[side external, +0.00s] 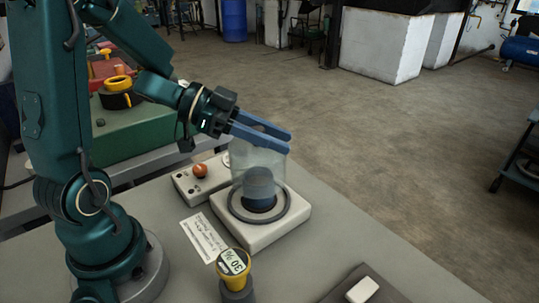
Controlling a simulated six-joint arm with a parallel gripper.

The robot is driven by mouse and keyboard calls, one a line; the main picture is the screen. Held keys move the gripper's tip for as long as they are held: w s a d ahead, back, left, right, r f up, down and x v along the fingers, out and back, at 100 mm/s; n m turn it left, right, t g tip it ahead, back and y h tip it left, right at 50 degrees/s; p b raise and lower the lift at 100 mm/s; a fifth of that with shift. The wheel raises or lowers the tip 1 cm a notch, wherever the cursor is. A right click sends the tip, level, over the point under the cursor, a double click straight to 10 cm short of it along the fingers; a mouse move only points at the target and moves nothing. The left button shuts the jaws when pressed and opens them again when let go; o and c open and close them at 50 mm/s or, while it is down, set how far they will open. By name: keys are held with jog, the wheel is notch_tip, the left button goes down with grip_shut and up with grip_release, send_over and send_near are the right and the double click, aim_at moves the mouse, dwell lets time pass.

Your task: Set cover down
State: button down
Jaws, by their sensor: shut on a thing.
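The cover (243,163) is a clear, glass-like cylinder, roughly upright in the side external view. My gripper (288,141) reaches in from the upper left, with its blue fingers shut on the top part of the cover. The cover is above a pale square base (292,223) with a dark grey ring (237,209) on top. A blue-grey cylindrical piece (259,182) stands within the ring and shows through the clear wall. The cover's lower edge is faint, so I cannot tell whether it touches the base.
A control box with an orange knob (200,170) stands left of the base. A printed label (203,238) lies in front of it. A yellow gauge reading 30 % (234,264) stands at the front. A white block (362,290) lies on a dark mat at front right.

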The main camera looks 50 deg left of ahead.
aim_at(287, 168)
jog(key=shift+f, duration=2.6)
jog(key=shift+f, duration=0.1)
jog(key=c, duration=0.6)
grip_release()
